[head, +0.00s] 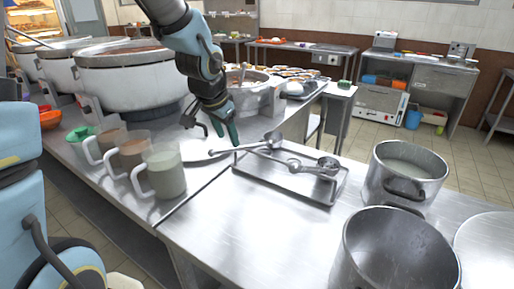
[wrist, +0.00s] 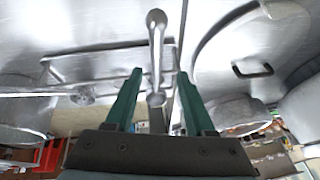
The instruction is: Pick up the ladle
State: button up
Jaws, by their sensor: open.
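A metal ladle (head: 245,148) lies at the left edge of the shallow metal tray (head: 262,181), its round bowl toward the tray's back edge and its handle reaching left over the counter. A second ladle-like utensil (head: 315,168) lies in the tray further right. My gripper (head: 232,140) points down just above the first ladle's handle. In the wrist view my gripper (wrist: 160,75) is open, with green fingers on either side of a shiny ladle (wrist: 156,55) that lines up with the gap. I cannot tell how far apart in height they are. Nothing is held.
Several mugs (head: 165,172) stand on the counter at left, with big pots (head: 140,85) behind. Metal stockpots (head: 405,172) stand to the right, one with pale liquid; an empty pot (head: 395,255) is at front right. The counter front of the tray is clear.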

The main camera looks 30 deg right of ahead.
jog(key=x, duration=0.4)
jog(key=shift+w+d+r, duration=0.1)
jog(key=shift+c, duration=0.3)
grip_shut()
dwell(1.0)
